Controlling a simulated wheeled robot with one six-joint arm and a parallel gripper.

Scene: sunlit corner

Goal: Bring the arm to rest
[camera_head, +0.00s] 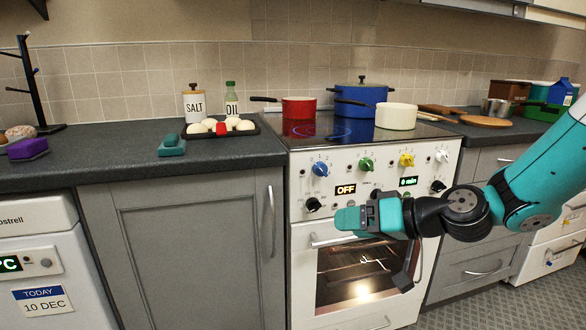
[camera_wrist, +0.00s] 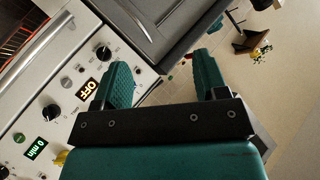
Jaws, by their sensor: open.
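My gripper (camera_head: 352,219) is in front of the white stove (camera_head: 312,262), at about the height between its knob panel and the oven door. It points left in the head view. In the wrist view my gripper (camera_wrist: 160,75) shows two teal fingers spread apart with nothing between them. My teal and black arm reaches in from the right in the head view and covers part of the stove's right front.
The stove top holds a red pot (camera_head: 299,108), a blue pot (camera_head: 362,100) and a cream pot (camera_head: 396,116). A tray (camera_head: 254,131) with eggs lies on the left counter (camera_head: 90,150). The oven handle (camera_head: 335,240) and cabinet handle (camera_head: 271,215) stick out near my gripper.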

